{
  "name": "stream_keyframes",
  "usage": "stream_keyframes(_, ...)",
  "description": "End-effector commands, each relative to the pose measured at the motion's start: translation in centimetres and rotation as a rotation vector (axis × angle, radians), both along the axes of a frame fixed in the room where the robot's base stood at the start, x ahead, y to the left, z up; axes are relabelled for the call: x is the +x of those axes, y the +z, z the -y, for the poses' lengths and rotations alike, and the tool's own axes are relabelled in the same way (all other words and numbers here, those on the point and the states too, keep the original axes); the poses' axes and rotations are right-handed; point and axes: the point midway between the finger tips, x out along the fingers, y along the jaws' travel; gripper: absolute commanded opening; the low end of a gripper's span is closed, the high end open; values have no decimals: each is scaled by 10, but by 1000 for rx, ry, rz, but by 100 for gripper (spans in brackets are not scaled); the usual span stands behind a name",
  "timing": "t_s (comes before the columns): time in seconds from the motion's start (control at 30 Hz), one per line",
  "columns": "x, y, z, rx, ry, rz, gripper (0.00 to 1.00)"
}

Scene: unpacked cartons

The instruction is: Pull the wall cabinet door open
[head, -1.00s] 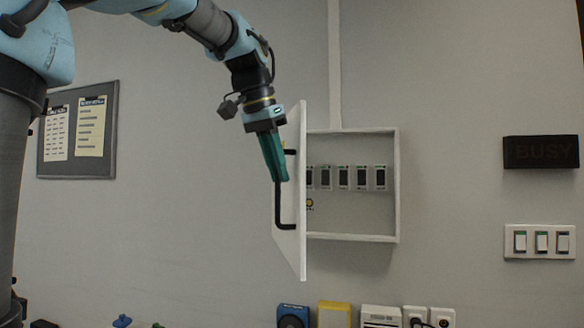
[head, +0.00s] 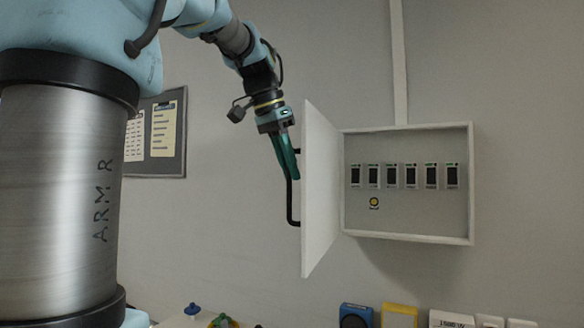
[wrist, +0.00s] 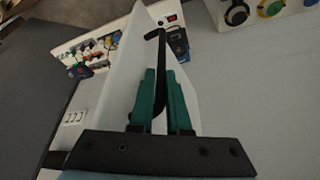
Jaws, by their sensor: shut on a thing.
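The wall cabinet (head: 405,238) is a white shallow box on the grey wall, with a row of several dark breakers and a round yellow button inside. Its white door (head: 320,190) stands wide open, swung out on the left side. A black bar handle (head: 290,205) is on the door's outer face. My gripper (head: 290,172) has green fingers and is shut on the handle's upper part. The wrist view shows the handle (wrist: 161,55) between the two green fingers, with the door (wrist: 125,75) beside them.
A notice board (head: 160,135) with papers hangs on the wall at left, partly behind my arm. Below the cabinet, blue (head: 355,315) and yellow (head: 398,316) boxes stand along the bottom edge. The wall right of the cabinet is bare.

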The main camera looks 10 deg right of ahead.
Motion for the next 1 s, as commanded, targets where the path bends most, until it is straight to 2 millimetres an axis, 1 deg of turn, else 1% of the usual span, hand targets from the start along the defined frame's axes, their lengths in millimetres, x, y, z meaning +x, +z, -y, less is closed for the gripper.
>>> stream_keyframes(0.1, 0, 1, 1, -2, 1, 2, 0)
stream_keyframes(0.13, 0, 1, 1, -2, 1, 2, 16)
stream_keyframes(0.3, 0, 1, 1, -1, 0, 2, 35)
stream_keyframes(0.4, 0, 0, 1, 0, 0, 1, 45)
stream_keyframes(0.63, 0, 1, 0, -1, 0, 0, 45)
stream_keyframes(0.73, -1, 5, -1, 0, 0, 1, 45)
stream_keyframes(0.87, -3, 22, -8, -2, 2, 5, 45)
stream_keyframes(1.0, -8, 48, -17, -1, 3, 6, 45)
